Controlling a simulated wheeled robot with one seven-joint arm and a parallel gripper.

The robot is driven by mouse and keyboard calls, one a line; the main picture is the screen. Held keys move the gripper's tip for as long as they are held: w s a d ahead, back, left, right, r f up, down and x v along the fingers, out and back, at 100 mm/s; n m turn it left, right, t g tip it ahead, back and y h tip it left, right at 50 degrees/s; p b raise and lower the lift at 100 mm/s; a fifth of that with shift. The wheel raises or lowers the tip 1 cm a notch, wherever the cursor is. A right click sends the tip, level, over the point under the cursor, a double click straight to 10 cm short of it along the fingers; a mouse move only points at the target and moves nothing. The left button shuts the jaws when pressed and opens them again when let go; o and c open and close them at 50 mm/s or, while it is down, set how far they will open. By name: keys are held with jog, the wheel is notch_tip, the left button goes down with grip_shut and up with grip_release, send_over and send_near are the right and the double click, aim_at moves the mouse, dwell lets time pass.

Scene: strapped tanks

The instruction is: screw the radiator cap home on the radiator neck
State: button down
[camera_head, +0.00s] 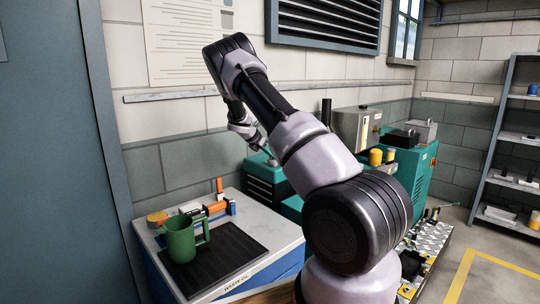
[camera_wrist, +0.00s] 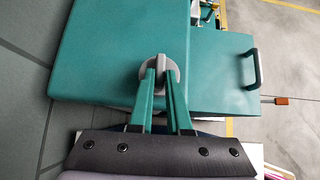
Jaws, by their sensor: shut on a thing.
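In the wrist view, the radiator cap (camera_wrist: 160,61) is a round grey disc with a raised bar across it. It sits over the flat green top (camera_wrist: 105,60) of a machine. My gripper (camera_wrist: 159,74) has its two green fingers shut on the cap from either side of its bar. The radiator neck is hidden beneath the cap. Whether the cap is fully seated cannot be told. In the head view, my wrist reaches down behind my arm, and the cap is too small or hidden to make out.
A black handle (camera_wrist: 254,69) stands on the green casing at right. In the head view, a bench with a black mat (camera_head: 228,262) holds a green jug (camera_head: 181,241) and several small items. A grey control box (camera_head: 352,128) stands beyond my arm. Shelving (camera_head: 495,140) is at far right.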

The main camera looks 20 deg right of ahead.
jog(key=m+g, duration=0.1)
jog(key=m, duration=0.1)
jog(key=m+g, duration=0.2)
jog(key=shift+w, duration=0.4)
jog(key=m+g, duration=0.2)
jog(key=m, duration=0.1)
jog(key=shift+w+d+g, duration=0.15)
jog(key=shift+w+g, duration=0.15)
jog(key=shift+w, duration=0.1)
jog(key=shift+m+g, duration=0.6)
jog(key=shift+m, duration=0.3)
jog(key=c, duration=0.8)
grip_release()
